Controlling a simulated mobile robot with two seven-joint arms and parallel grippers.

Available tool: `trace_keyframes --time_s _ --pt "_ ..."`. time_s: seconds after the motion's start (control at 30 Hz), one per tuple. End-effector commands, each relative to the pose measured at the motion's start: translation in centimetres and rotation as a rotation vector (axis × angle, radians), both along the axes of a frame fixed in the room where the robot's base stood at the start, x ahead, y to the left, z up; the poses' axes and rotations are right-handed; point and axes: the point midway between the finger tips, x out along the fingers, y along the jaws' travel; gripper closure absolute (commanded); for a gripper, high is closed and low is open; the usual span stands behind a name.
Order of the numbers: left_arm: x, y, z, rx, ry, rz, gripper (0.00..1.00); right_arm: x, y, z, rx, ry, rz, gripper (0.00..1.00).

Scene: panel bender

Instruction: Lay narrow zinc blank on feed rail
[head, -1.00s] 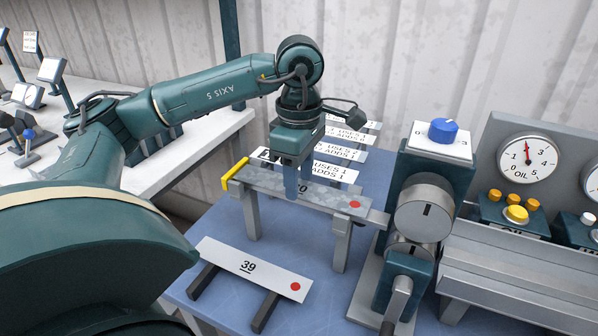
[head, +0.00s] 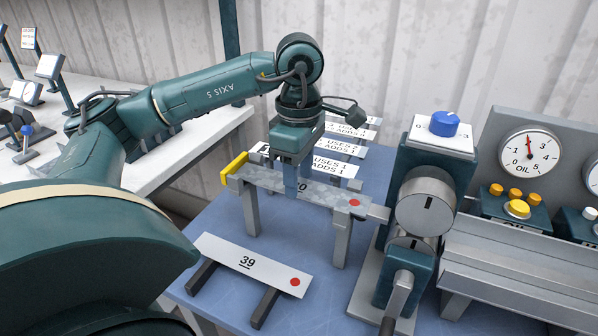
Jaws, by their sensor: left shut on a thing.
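The narrow zinc blank (head: 325,192), a mottled grey strip with a red dot at its right end, lies along the top of the feed rail (head: 377,212). The rail is a grey bench on legs with a yellow stop at its left end. My left gripper (head: 291,190) points down and is shut on the blank near its middle. The fingers hide part of the blank and its number. I cannot tell whether the blank bears fully on the rail. My right gripper is not in view.
A pale blank marked 39 (head: 252,264) rests on two dark supports in front. Pale plates with printed text (head: 335,166) lie behind the rail. The roller machine with a blue knob (head: 444,123) stands close to the rail's right end. An oil gauge panel (head: 530,158) is farther right.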

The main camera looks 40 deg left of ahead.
Motion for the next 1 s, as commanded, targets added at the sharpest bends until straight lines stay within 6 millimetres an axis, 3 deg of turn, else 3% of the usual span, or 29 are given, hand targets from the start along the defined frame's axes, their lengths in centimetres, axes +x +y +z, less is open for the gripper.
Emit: trace_keyframes --time_s 0.17,0.2,0.47,0.77,1.0 --pt "0.0 0.0 0.0 0.0 -0.001 0.0 0.79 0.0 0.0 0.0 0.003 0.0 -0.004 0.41" --pt "0.0 0.0 0.0 0.0 -0.001 0.0 0.52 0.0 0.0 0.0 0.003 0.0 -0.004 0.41" --pt "0.0 0.0 0.0 -0.001 -0.001 0.0 0.31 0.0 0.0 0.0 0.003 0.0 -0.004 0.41" --pt "0.0 0.0 0.0 0.0 -0.001 0.0 0.3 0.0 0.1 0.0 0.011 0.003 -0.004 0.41" --pt "0.1 -0.1 3.9 -0.003 -0.008 -0.001 0.3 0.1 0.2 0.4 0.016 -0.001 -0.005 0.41"
